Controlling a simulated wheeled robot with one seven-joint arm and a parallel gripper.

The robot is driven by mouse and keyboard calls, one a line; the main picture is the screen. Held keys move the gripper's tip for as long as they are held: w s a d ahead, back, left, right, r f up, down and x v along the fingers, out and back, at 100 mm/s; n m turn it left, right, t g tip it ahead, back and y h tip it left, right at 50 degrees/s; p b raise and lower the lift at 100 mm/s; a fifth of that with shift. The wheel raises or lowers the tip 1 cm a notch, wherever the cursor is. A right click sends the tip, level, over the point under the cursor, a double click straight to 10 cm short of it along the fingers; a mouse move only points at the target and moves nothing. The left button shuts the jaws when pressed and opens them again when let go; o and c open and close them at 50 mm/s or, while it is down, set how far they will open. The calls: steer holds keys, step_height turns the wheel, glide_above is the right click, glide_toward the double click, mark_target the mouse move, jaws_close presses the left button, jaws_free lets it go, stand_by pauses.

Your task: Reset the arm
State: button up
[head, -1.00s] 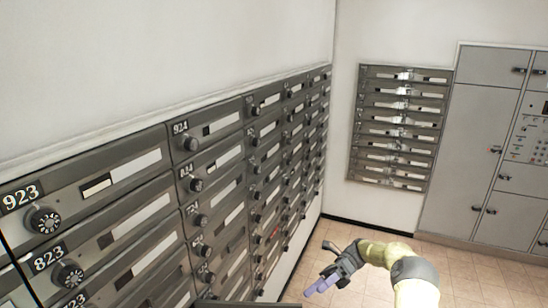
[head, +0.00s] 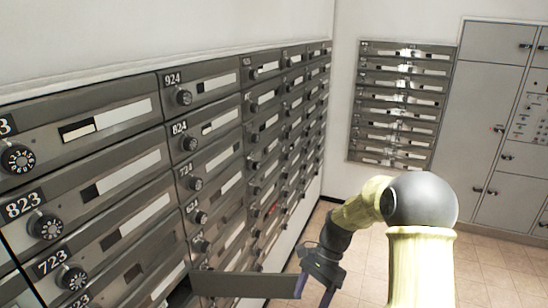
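My arm reaches in from the lower right, bent at a dark round joint with pale yellow links. My gripper (head: 314,291) hangs at the lower middle, pointing down, its two purple-tipped fingers apart with nothing seen between them. An open mailbox door (head: 245,284) sticks out from the left wall of boxes, its free edge close to the left finger. I cannot tell if they touch. The fingertips are near the bottom of the picture.
A wall of grey numbered mailboxes (head: 110,170) with dials runs along the left. More mailboxes (head: 403,105) hang on the far wall. Grey lockers (head: 478,110) stand at the right. The tiled floor (head: 372,268) beyond my arm is clear.

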steer(key=s+d+f+n+t+h+b, duration=0.1)
steer(key=s+d+n+t+h+b, duration=0.1)
steer(key=s+d+n+t+b, duration=0.1)
steer(key=s+d+f+n+t+h+b, duration=0.2)
steer(key=s+d+n+t+b, duration=0.1)
steer(key=s+n, duration=0.5)
steer(key=shift+s+f+t+b, duration=0.25)
steer(key=shift+s+t+b, duration=0.4)
steer(key=shift+t+b, duration=0.2)
